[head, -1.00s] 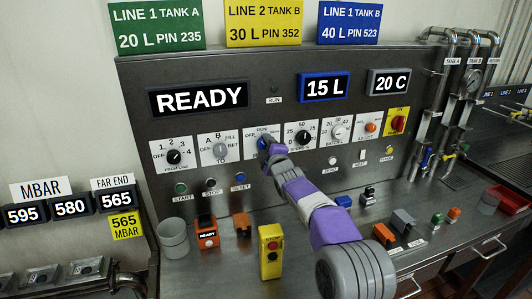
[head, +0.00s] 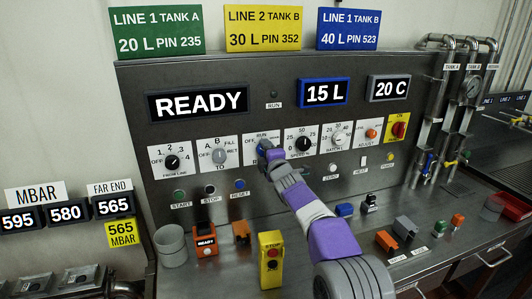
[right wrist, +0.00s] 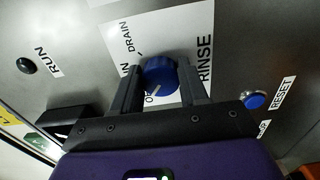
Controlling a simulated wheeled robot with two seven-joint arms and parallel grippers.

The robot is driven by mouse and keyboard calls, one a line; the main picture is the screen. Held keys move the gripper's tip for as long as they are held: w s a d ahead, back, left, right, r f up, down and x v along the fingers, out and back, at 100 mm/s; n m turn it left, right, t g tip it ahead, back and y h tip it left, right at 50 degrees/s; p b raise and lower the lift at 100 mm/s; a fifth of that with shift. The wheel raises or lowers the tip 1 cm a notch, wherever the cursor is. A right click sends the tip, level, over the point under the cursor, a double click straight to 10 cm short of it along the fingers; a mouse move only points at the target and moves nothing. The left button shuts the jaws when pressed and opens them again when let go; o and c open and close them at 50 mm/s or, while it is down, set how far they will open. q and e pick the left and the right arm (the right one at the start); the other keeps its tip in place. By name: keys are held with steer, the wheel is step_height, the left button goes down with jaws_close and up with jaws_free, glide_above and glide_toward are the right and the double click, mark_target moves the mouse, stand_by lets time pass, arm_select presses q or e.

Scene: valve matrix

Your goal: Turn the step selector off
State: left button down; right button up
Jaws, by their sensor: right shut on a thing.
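The step selector is a blue knob (right wrist: 160,74) on a white plate marked RUN, DRAIN and RINSE, in the middle of the steel panel. In the head view the knob (head: 263,145) is partly covered by my right gripper (head: 268,151). In the right wrist view my right gripper (right wrist: 160,85) has one finger on each side of the knob and is shut on it. The knob's white mark points down-left, close to a letter O. The rest of that label is hidden by the gripper. My left gripper is not in view.
Close neighbours are the A/B knob (head: 219,156) on the left and the black speed knob (head: 303,144) on the right. The blue RESET button (head: 239,184) sits below left. A yellow stop box (head: 271,260) and an orange READY box (head: 205,240) stand on the bench.

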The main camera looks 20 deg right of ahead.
steer(key=o, duration=1.1)
steer(key=shift+c, duration=0.2)
steer(key=s+b, duration=0.2)
steer(key=s, duration=0.5)
steer(key=shift+s+d, duration=0.15)
steer(key=shift+s, duration=0.15)
